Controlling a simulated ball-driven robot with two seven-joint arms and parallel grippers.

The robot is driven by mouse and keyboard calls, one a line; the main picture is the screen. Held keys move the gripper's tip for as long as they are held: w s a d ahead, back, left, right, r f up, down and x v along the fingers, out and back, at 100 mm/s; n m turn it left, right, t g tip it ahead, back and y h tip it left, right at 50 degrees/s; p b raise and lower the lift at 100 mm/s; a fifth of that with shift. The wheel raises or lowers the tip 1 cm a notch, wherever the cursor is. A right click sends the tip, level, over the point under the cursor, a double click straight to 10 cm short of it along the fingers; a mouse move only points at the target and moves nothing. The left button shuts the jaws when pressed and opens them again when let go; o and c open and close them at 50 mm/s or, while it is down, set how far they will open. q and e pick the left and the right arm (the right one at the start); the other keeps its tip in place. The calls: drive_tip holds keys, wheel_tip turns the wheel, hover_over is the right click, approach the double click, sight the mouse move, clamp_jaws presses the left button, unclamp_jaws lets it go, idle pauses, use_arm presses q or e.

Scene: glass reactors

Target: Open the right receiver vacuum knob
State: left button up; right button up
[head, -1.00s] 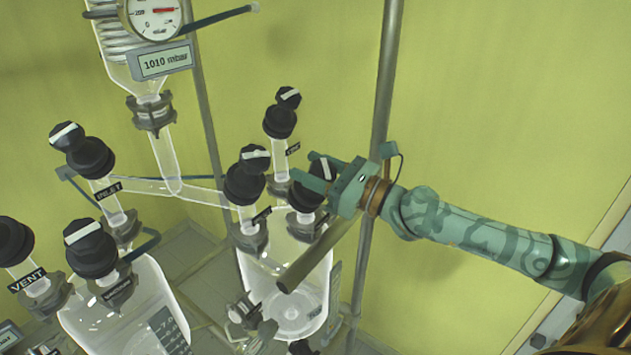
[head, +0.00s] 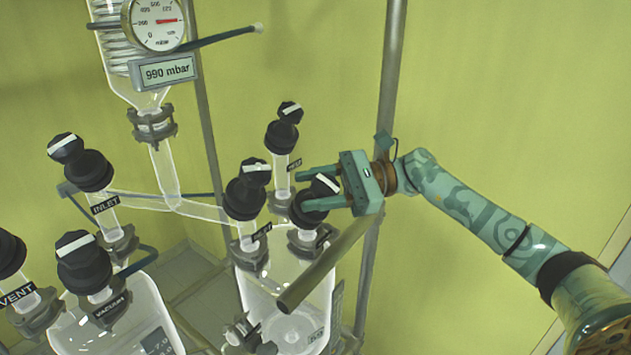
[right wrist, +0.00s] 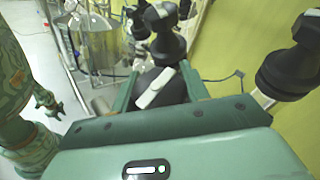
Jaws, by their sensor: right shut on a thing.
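The right receiver (head: 290,310) is a clear glass vessel with several black knobs on its top. My right gripper (head: 306,190) is shut on its front right knob (head: 328,184), one finger on each side. The knob's white bar lies diagonally. In the right wrist view the same knob (right wrist: 156,88) sits between the two green fingers (right wrist: 158,90). The label below this knob is too small to read. My left gripper (right wrist: 48,102) shows small at the left of the right wrist view; its jaw state is unclear.
Close neighbours are the receiver's rear knob (head: 283,132) and left knob (head: 246,190). A grey metal rod (head: 325,262) slants below my gripper, and a vertical pole (head: 388,90) stands behind. A display (head: 166,72) reads 990 mbar. The left receiver (head: 110,325) stands lower left.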

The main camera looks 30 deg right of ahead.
drive_tip(key=shift+n+g, duration=0.5)
drive_tip(key=shift+s, duration=0.1)
drive_tip(key=o, duration=1)
drive_tip(key=shift+a, duration=0.1)
drive_tip(key=v, duration=0.9)
drive_tip(key=shift+b, duration=0.3)
drive_tip(key=p, duration=1.6)
approach(339, 183)
drive_tip(key=d, duration=0.2)
drive_tip(key=shift+f, duration=0.15)
